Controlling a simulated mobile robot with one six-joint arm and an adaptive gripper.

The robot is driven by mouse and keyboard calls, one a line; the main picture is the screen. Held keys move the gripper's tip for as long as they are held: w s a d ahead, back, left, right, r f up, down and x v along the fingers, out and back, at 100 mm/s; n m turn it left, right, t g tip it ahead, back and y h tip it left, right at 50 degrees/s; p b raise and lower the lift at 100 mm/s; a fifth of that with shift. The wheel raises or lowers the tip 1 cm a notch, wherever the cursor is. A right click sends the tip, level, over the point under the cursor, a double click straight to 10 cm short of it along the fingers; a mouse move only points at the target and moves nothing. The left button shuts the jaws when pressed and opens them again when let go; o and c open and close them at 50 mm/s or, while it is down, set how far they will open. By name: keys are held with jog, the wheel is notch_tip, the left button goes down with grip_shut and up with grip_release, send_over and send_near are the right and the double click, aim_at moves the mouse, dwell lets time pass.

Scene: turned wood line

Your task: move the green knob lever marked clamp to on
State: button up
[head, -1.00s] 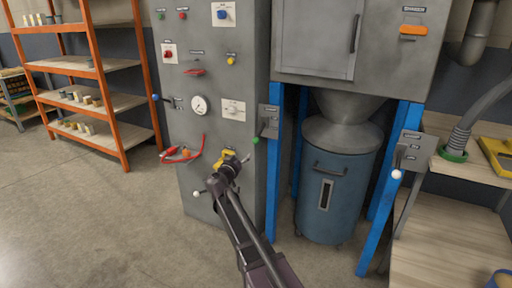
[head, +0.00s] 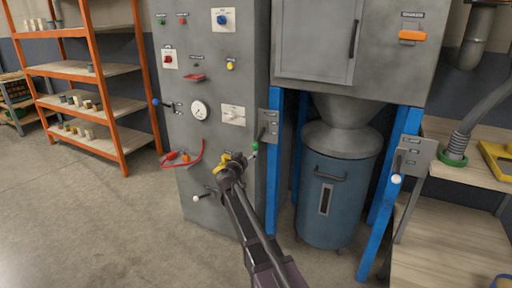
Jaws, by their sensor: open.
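The green knob (head: 255,146) is the end of a short lever on a small grey plate (head: 271,124) at the cabinet's right edge. The lever hangs down and slightly left from its pivot. The plate's lettering is too small to read. My gripper (head: 241,159) is open and empty, just below and left of the green knob. Its fingertips look close to the knob, but I cannot tell whether they touch it.
A yellow part (head: 221,161) on the cabinet (head: 215,140) is partly hidden behind my gripper. A blue post (head: 273,170) and blue drum (head: 334,200) stand to the right.

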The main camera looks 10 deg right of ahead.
aim_at(254, 147)
jog(key=shift+x, duration=3.95)
grip_shut()
jog(key=shift+d, duration=0.1)
jog(key=shift+a+r, duration=0.1)
jog(key=shift+a, duration=0.1)
